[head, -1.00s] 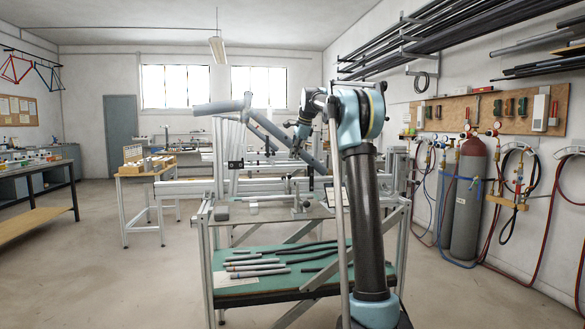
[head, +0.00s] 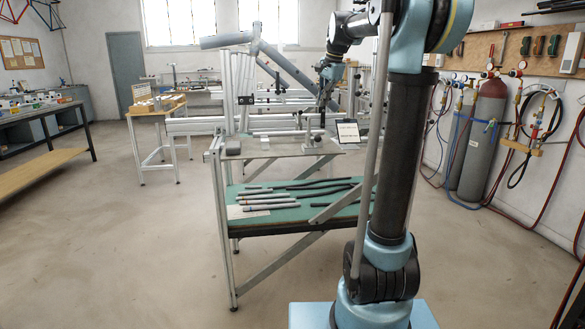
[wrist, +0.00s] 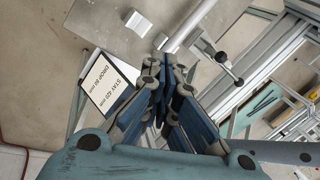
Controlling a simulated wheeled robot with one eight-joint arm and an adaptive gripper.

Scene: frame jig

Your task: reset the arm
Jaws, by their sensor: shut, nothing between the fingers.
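My arm rises in front of the jig bench in the head view. Its forearm reaches toward the bench and bends down at the wrist. My gripper (head: 322,112) hangs over the bench's upper surface, small and dark there. In the wrist view my gripper (wrist: 165,70) has its blue-padded fingers together, with nothing between them. A sign (wrist: 108,86) reading "STAY 420 mm" and "DROP 80 mm" lies left of the fingers in that view. It also shows on the bench in the head view (head: 348,132).
A grey tube frame (head: 285,72) stands on the jig behind the bench top. Several tubes (head: 270,200) lie on the green lower shelf (head: 285,214). Gas cylinders (head: 481,140) stand at the right wall. The floor at left (head: 130,250) is clear.

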